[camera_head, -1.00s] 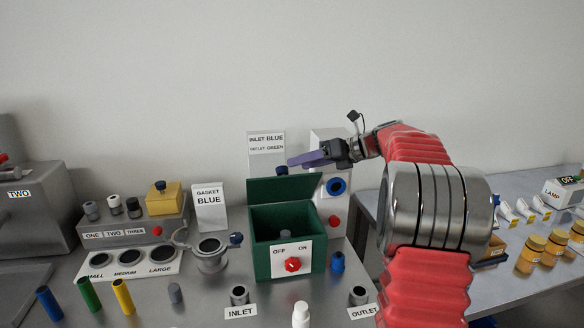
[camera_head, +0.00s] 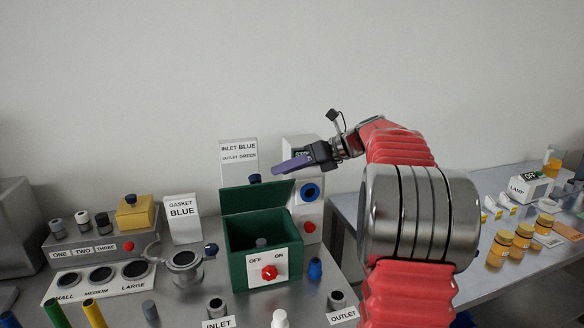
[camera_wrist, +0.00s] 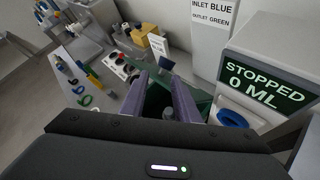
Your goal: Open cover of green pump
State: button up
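The green pump (camera_head: 238,270) is a green box on the steel bench with a red knob on its white OFF/ON front panel. Its green cover (camera_head: 257,199) stands raised along the back edge, so the box is open at the top. A grey peg (camera_head: 261,243) shows inside. My gripper (camera_head: 278,167) is above and behind the raised cover, near its right end, apparently apart from it. In the wrist view the purple fingers (camera_wrist: 161,100) are apart with nothing held between them. The pump shows below them, partly hidden by the fingers.
A STOPPED 0 ML display (camera_wrist: 264,88) stands close on the gripper's right in the wrist view. An INLET BLUE sign (camera_head: 238,155) is behind the pump. A GASKET BLUE sign (camera_head: 182,218) and a clamp ring (camera_head: 186,262) stand left. A blue plug (camera_head: 315,268) stands right.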

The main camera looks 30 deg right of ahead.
jog(key=s+a+n+g, duration=0.1)
jog(key=a+n, duration=0.1)
jog(key=a, duration=0.2)
jog(key=s+a+n, duration=0.2)
jog(key=a+n, duration=0.1)
jog(key=a, duration=0.1)
jog(key=s+a+f+n+g+h, duration=0.1)
jog(key=s+a+n, duration=0.1)
jog(key=a, duration=0.2)
jog(key=shift+s+a+g, duration=0.25)
jog(key=shift+a+g, duration=0.05)
jog(key=shift+a, duration=0.05)
grip_shut()
jog(key=s+a+f+n+h, duration=0.2)
jog(key=s+a+f+n, duration=0.2)
jog(key=s+n, duration=0.4)
jog(key=s+a+f+n+g+h, duration=0.1)
jog(key=s+a+f+n, duration=0.3)
jog(key=s+n, duration=0.5)
jog(key=s+a+f+n+h, duration=0.3)
jog(key=s+a+n, duration=0.3)
jog(key=s+n, duration=0.3)
jog(key=shift+s+a+f+g, duration=0.3)
jog(key=shift+s+f, duration=0.1)
jog(key=shift+f, duration=0.15)
jog(key=shift+s, duration=0.1)
